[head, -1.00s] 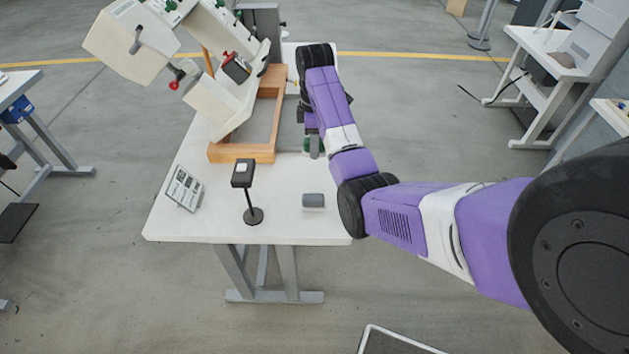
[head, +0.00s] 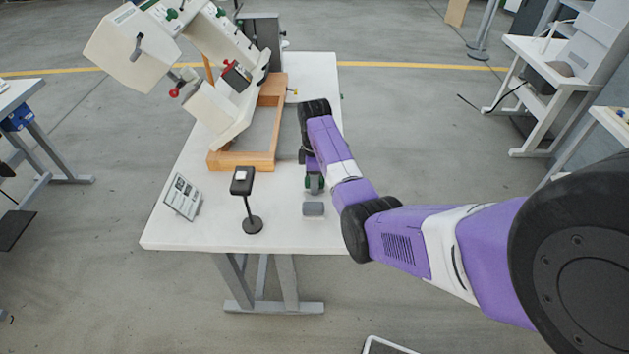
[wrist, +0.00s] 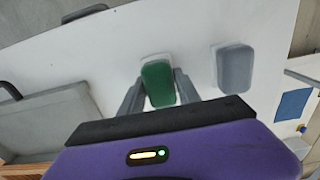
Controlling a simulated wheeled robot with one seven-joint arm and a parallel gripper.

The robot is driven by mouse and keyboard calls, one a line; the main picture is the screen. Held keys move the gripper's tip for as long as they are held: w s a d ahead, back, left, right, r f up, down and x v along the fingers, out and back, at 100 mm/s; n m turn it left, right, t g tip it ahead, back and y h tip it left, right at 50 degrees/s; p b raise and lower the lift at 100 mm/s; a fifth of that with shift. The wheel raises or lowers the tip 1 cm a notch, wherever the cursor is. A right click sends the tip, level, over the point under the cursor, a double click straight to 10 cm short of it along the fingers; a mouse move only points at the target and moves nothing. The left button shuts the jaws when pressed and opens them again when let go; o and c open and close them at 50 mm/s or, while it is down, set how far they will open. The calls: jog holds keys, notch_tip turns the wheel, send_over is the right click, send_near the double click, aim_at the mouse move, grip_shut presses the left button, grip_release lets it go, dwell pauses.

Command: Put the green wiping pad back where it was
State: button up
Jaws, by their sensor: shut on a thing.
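The green wiping pad (wrist: 158,86) is between the two grey fingers of my gripper (wrist: 160,92) in the wrist view, and the gripper is shut on it. In the head view the green pad (head: 311,183) shows only in part below my gripper (head: 314,187). It is over the right side of the white table (head: 285,230), just behind a grey block (head: 313,208). A pale patch edges the pad's far end in the wrist view. I cannot tell whether the pad touches the table. The grey block also shows in the wrist view (wrist: 235,68), apart from the pad.
A black post with a square head (head: 242,182) stands left of the grey block. A tilted panel (head: 183,197) is at the left edge. The press (head: 240,110) and its wooden frame (head: 243,160) fill the back.

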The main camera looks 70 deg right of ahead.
jog(key=shift+f, duration=0.2)
jog(key=o, duration=1.2)
jog(key=shift+r, duration=0.1)
notch_tip(320, 180, up, 11)
jog(key=shift+f, duration=0.1)
jog(key=shift+r+p, duration=0.6)
jog(key=shift+r, duration=0.15)
